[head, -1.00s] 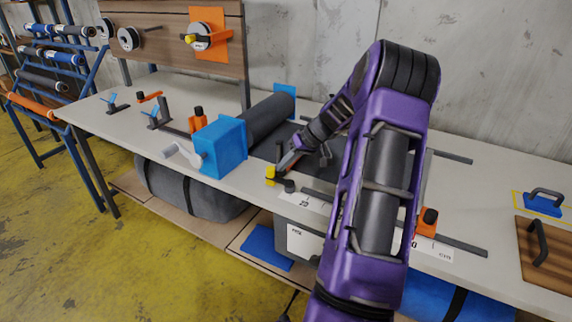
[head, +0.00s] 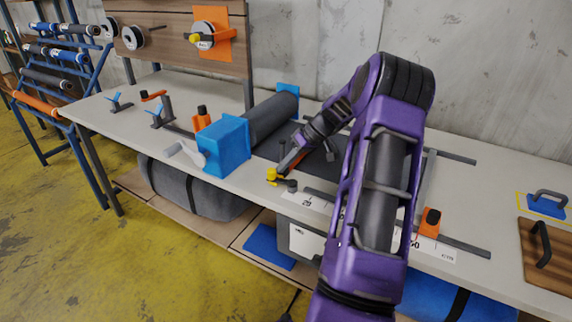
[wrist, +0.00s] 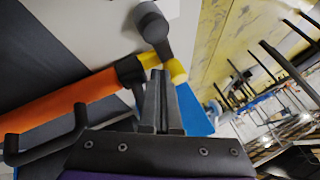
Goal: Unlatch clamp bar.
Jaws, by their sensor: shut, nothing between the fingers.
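The clamp bar is orange in the wrist view (wrist: 70,105), running from the left edge to a black end piece. A small part of it shows in the head view (head: 296,158) beside my gripper. A yellow latch piece (wrist: 176,68) sits at its end, also visible in the head view (head: 272,175). A dark lever with a rounded head (wrist: 150,22) stands by the yellow piece. My gripper (wrist: 161,73) is shut and empty, its tips close to the yellow piece; contact cannot be told. In the head view my gripper (head: 284,169) points down at the bar's near end.
A blue block with a grey crank (head: 222,146) stands left of my gripper, with a dark roll (head: 270,119) behind it. A white ruler strip (head: 436,252) runs along the bench's front edge. An orange-and-black clamp (head: 430,222) sits right of my arm.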

